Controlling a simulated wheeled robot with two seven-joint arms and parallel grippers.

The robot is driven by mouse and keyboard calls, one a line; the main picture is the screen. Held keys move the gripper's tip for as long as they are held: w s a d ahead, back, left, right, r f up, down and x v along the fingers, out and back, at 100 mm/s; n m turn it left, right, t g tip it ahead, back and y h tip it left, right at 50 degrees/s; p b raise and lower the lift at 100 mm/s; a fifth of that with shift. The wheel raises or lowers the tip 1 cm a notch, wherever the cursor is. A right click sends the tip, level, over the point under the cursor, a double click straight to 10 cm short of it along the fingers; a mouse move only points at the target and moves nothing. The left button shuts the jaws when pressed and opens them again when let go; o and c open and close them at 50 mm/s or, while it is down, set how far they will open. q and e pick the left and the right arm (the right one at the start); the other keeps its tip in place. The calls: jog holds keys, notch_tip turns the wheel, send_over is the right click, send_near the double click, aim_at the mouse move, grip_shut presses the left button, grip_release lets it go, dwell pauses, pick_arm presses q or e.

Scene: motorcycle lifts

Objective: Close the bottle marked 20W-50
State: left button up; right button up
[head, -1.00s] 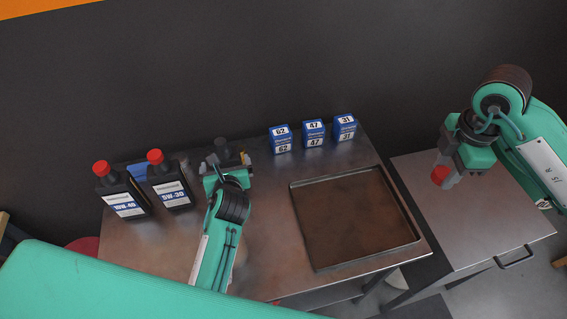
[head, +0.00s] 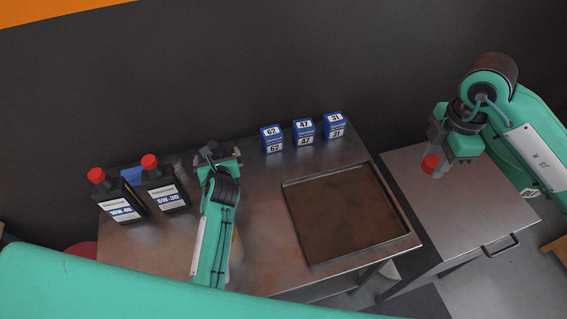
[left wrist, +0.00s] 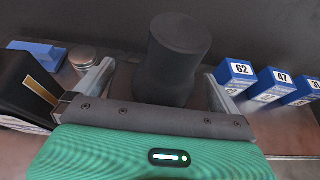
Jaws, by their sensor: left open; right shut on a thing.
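My right gripper (head: 437,158) is shut on a red cap (head: 430,163), held above the side cabinet at the right.
Red-capped bottles marked 10W-40 (head: 117,197) and 5W-30 (head: 164,187) stand to the left. Blue boxes 62 (head: 271,139), 47 (head: 303,132) and 31 (head: 333,126) stand at the back. A tray (head: 312,263) lies right of my left arm. The cabinet top (head: 480,205) is clear.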

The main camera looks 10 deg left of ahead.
dwell(0.3)
pick_arm(q)
jog(key=shift+w, duration=0.1)
jog(key=c, duration=1.8)
jog(key=shift+c, duration=0.2)
jog(key=shift+r, duration=0.15)
